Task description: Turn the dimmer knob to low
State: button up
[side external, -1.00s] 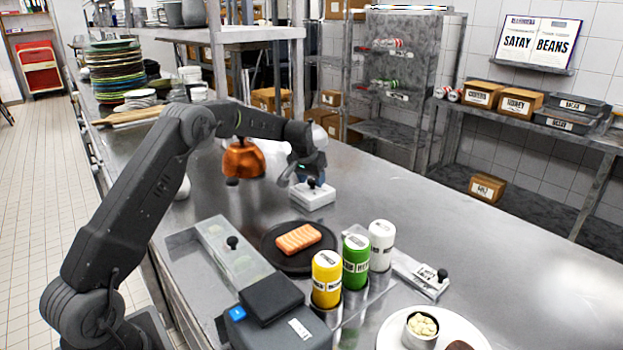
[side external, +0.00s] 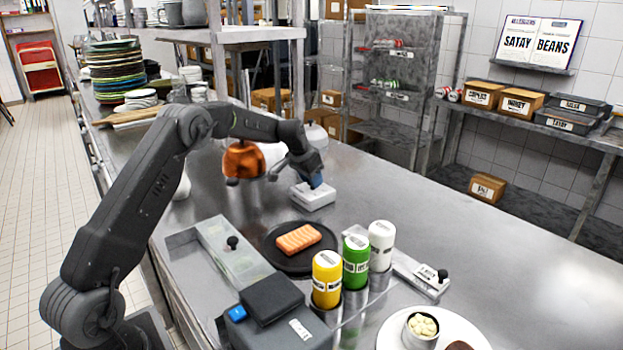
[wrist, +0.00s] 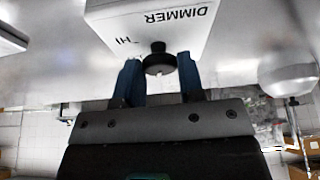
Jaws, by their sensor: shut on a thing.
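The dimmer is a white box (side external: 313,197) on the steel counter behind the dark plate. In the wrist view the box (wrist: 120,17) shows the words DIMMER and HI, both upside down. Its black knob (wrist: 158,60) sits between the two blue fingers of my gripper (wrist: 159,78), which is shut on it. In the side external view my gripper (side external: 315,181) comes down tilted onto the top of the box and hides the knob. The knob's pointer setting cannot be made out.
A dark plate (side external: 276,262) with a salmon piece (side external: 298,238) lies in front of the dimmer. Yellow (side external: 327,278), green (side external: 356,260) and white (side external: 381,244) shakers stand nearer.

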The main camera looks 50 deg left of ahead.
dwell(0.4)
jog(key=o, duration=0.9)
jog(key=v, duration=1.3)
jog(key=shift+s+a+r, duration=0.1)
jog(key=shift+s+r, duration=0.05)
jog(key=shift+r, duration=0.2)
